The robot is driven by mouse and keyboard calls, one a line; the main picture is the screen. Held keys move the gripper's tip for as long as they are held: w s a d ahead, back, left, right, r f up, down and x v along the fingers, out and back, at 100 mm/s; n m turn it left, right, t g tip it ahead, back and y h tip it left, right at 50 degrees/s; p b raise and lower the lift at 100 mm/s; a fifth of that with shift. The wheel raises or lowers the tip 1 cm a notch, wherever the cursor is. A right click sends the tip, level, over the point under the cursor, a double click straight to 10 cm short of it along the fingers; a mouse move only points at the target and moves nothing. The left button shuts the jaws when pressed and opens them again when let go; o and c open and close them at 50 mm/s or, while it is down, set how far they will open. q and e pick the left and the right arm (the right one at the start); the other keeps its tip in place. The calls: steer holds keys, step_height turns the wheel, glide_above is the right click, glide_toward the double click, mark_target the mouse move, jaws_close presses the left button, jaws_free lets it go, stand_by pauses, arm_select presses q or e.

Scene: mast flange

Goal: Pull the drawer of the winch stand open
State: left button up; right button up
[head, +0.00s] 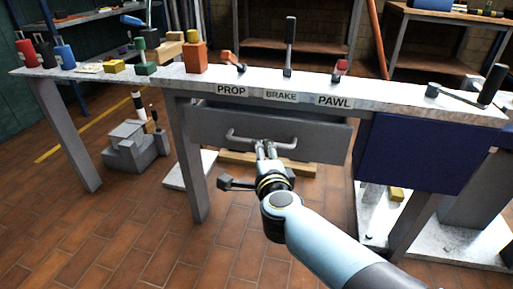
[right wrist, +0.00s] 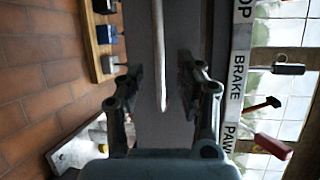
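The winch stand's drawer (head: 315,142) is a grey front under the bench top, below the labels PROP, BRAKE and PAWL. A dark strip shows above its front; I cannot tell whether it is slightly open. Its pale bar handle (head: 236,137) runs across the front. My right gripper (head: 265,146) reaches up to the handle's middle. In the right wrist view the handle (right wrist: 158,50) lies between the parted fingers of the right gripper (right wrist: 160,75), with a gap on both sides. The gripper is open. My left gripper is not in view.
The bench top (head: 210,80) carries coloured blocks at left, levers in the middle and a crank (head: 465,95) at right. A dark blue panel (head: 415,152) hangs right of the drawer. A bench leg (head: 190,165) stands at left.

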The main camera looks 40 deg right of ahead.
mark_target(266, 128)
steer(key=b+x, duration=0.2)
steer(key=x, duration=0.5)
steer(key=shift+f, duration=0.1)
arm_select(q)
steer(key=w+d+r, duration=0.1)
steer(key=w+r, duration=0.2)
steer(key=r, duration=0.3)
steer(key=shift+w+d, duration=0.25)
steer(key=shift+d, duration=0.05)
arm_select(e)
steer(key=shift+w+d, duration=0.15)
steer(key=shift+w, duration=0.15)
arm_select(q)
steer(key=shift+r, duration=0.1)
arm_select(e)
steer(key=shift+c, duration=0.4)
jaws_close()
